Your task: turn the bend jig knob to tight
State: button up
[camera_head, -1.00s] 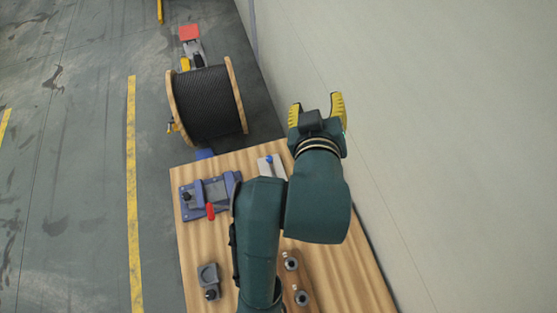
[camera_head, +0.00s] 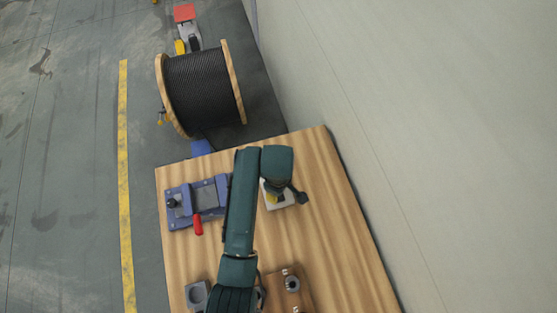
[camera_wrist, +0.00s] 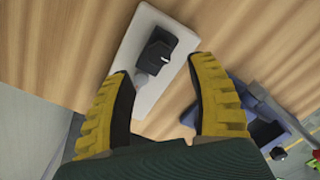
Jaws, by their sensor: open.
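My gripper (camera_head: 273,198) points down over a pale plate (camera_head: 287,203) on the wooden bench, and my arm hides part of the plate. In the wrist view, my gripper (camera_wrist: 160,66) is open, with its yellow fingers apart. A dark knob-like block (camera_wrist: 159,54) with a small white mark stands on the pale plate (camera_wrist: 128,45), near the gap between the fingertips. I cannot tell whether the fingers reach down to it. A blue fixture (camera_head: 206,196) with a black knob (camera_head: 173,203) and a red handle (camera_head: 198,225) lies to the left. No label shows which is the bend jig.
The wooden bench top (camera_head: 330,230) is clear at the right, beside a pale wall (camera_head: 430,120). A grey block (camera_head: 197,294) and a brown block with round fittings (camera_head: 291,283) lie near the front. A cable reel (camera_head: 202,90) stands beyond the bench.

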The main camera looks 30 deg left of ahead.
notch_tip(320, 180, down, 6)
jog(key=shift+r, duration=0.1)
grip_shut()
